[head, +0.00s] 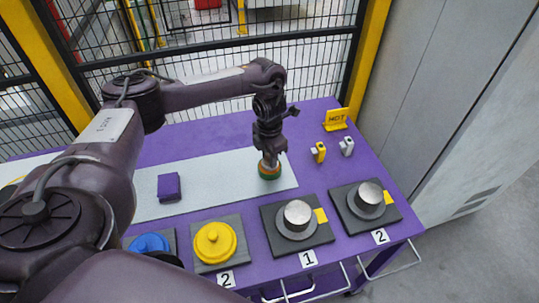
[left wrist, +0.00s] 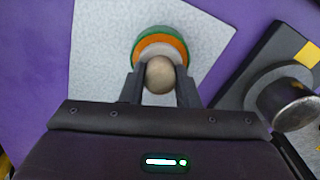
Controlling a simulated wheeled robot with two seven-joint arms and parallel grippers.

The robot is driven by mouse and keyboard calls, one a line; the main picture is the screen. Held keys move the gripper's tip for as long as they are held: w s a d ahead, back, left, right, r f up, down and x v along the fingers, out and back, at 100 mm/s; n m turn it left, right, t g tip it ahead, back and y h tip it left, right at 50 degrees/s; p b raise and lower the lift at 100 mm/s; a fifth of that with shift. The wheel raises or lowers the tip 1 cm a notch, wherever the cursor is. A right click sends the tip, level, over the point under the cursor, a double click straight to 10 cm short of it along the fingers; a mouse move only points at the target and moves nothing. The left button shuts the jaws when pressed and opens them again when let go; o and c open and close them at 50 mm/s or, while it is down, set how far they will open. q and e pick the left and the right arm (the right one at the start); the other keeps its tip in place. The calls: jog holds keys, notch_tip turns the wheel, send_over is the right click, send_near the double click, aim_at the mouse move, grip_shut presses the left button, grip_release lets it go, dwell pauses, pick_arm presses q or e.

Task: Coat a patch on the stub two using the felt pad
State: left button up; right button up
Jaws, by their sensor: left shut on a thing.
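My left gripper (head: 269,155) is shut on the knob of a round felt pad (head: 270,172) with an orange layer and a green rim. In the left wrist view the pale knob (left wrist: 160,74) sits between the fingers (left wrist: 160,88). The pad is over the pale mat's right end; I cannot tell whether it touches. Stub two (head: 370,194) is a metal cylinder on a dark plate at the right, beside a "2" label. Stub one (head: 298,213) stands left of it by a "1" label. My right gripper is not in view.
A yellow lidded pot (head: 214,241) stands by another "2" label; a blue pot (head: 149,244) is left of it, partly hidden by my arm. A purple block (head: 169,187) lies on the pale mat (head: 222,180). A yellow "HOT" sign (head: 336,120) stands behind two small yellow and grey items.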

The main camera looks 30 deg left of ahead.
pick_arm(q)
jog(key=shift+f, duration=0.4)
dwell(1.0)
jog(key=shift+r, duration=0.15)
notch_tip(320, 180, up, 7)
jog(key=p, duration=0.5)
dwell(0.5)
dwell(0.4)
